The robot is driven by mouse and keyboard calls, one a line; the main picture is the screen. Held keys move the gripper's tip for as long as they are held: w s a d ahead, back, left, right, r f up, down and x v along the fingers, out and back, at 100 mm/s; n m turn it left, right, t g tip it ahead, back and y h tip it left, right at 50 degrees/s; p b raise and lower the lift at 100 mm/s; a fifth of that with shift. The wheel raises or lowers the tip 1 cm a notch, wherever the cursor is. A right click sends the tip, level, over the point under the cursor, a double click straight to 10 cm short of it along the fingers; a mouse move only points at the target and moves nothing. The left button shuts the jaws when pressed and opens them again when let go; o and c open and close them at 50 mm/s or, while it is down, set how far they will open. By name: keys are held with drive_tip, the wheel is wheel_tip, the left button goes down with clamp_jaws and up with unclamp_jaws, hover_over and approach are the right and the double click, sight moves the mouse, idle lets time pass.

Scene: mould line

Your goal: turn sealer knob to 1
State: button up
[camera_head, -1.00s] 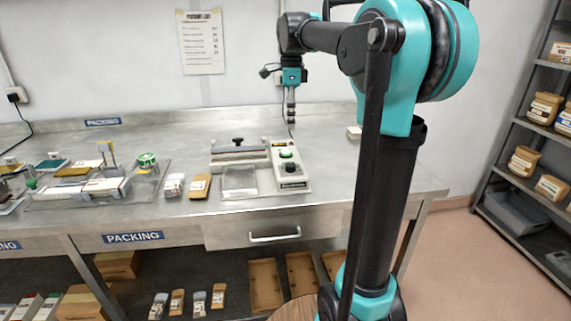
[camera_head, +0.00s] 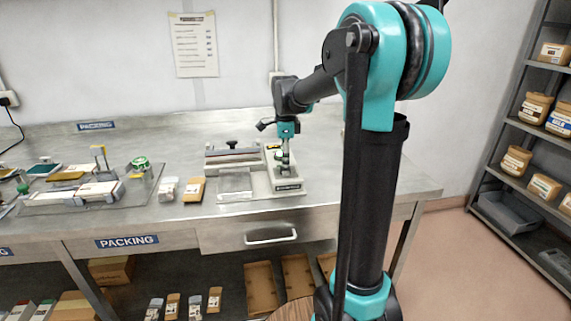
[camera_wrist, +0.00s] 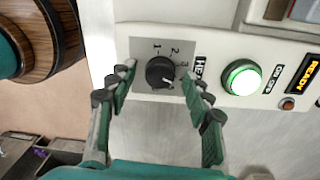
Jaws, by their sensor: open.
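The sealer (camera_head: 288,187) stands on the metal bench in the head view. In the wrist view its black knob (camera_wrist: 160,72) sits on a grey dial plate (camera_wrist: 140,47) marked 1, 2 and 3. Which mark the knob points to is too small to tell for sure. My gripper (camera_wrist: 158,82) is open, pointing down over the panel, with one fingertip on each side of the knob. I cannot tell whether the pads touch it. In the head view my gripper (camera_head: 285,163) hides the knob.
In the wrist view a lit green button (camera_wrist: 242,78) and an orange READY label (camera_wrist: 303,76) lie right of the knob. Small packets (camera_head: 193,189) and a tray (camera_head: 140,190) of items are left of the sealer. The bench front right of it is clear.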

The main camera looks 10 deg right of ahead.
drive_tip(key=shift+c, duration=0.6)
drive_tip(key=c, duration=1)
drive_tip(key=shift+c, duration=0.2)
